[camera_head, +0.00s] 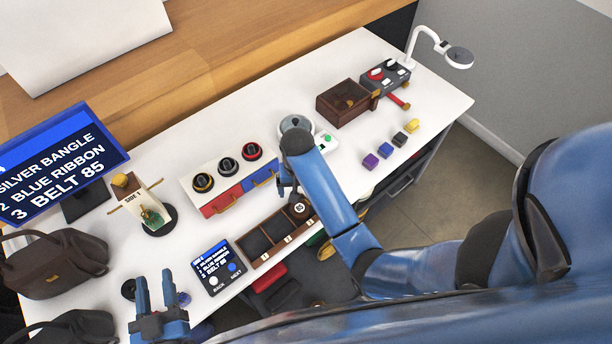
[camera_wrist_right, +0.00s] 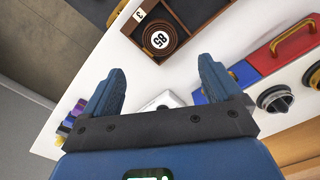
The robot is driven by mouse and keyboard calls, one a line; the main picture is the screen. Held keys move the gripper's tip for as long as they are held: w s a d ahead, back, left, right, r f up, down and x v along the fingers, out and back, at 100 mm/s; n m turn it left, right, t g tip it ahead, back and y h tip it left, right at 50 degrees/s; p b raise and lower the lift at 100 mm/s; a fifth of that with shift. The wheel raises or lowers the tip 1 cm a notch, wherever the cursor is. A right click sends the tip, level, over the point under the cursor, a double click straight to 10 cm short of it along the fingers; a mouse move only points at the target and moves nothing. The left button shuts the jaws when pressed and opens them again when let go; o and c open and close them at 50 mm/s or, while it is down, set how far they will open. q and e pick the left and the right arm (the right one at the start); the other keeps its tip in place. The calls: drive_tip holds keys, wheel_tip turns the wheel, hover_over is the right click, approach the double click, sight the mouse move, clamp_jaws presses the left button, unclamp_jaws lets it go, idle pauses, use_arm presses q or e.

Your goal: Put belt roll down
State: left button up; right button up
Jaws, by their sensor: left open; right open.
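The belt roll (camera_wrist_right: 160,38), a brown coil with a white disc reading 85, lies in compartment 3 of the dark three-compartment tray (camera_wrist_right: 208,14). In the head view the belt roll (camera_head: 300,208) sits at the right end of the tray (camera_head: 262,257). My right gripper (camera_wrist_right: 161,75) is open and empty, with its fingers apart from the roll. In the head view my right gripper (camera_head: 285,186) hangs just behind the roll, partly hidden by its own arm. My left gripper (camera_head: 155,288) is open and empty at the front left of the table.
A sign (camera_head: 62,162) lists silver bangle, blue ribbon and belt 85. A small screen (camera_head: 216,267) stands left of the tray. A box with red and blue drawers (camera_head: 222,201) is behind it. Brown bags (camera_head: 58,262) lie at left.

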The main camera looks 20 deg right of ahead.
drive_tip(key=s+d+f+n+t, duration=0.1)
drive_tip(key=s+d+f+t, duration=0.3)
drive_tip(key=s+t, duration=0.3)
drive_tip(key=s+d+r+n+t, duration=0.1)
drive_tip(key=s+r+t, duration=0.4)
drive_tip(key=r, duration=0.5)
drive_tip(key=s+d+r+t, duration=0.2)
drive_tip(key=s+r+t, duration=0.3)
drive_tip(key=s+r, duration=0.3)
wheel_tip(320, 180, up, 2)
drive_tip(key=shift+d+r+n+t, duration=0.1)
drive_tip(key=shift+d+n+t, duration=0.25)
drive_tip(key=shift+n+t, duration=0.05)
